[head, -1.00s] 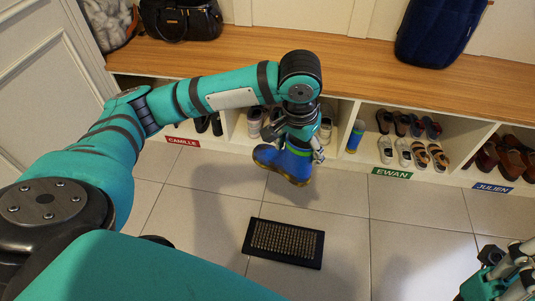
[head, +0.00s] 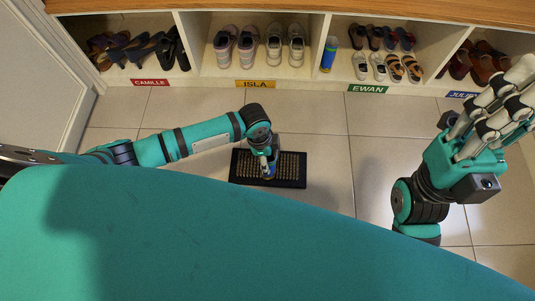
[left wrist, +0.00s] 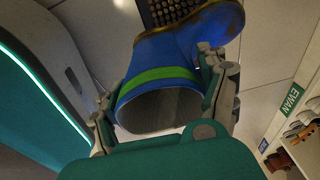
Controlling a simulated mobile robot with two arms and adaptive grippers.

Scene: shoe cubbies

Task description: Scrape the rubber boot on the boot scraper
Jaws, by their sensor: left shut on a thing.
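The rubber boot is blue with a green band and a brown sole edge. In the left wrist view the boot (left wrist: 165,55) hangs between the fingers of my left gripper (left wrist: 165,95), its open top toward the camera. In the head view my left gripper (head: 266,160) is shut on the boot over the boot scraper (head: 239,170), a black-framed bristle mat on the floor. The boot (head: 268,174) is mostly hidden there by the gripper, and I cannot tell whether its sole touches the bristles. My right gripper (head: 500,108) is raised at the right, empty; its finger gap is unclear.
Shoe cubbies run along the back, with shoes inside and name labels such as ISLA (head: 256,84) and EWAN (head: 367,89). A blue can (head: 328,54) stands in one cubby. Tiled floor (head: 310,116) around the scraper is clear.

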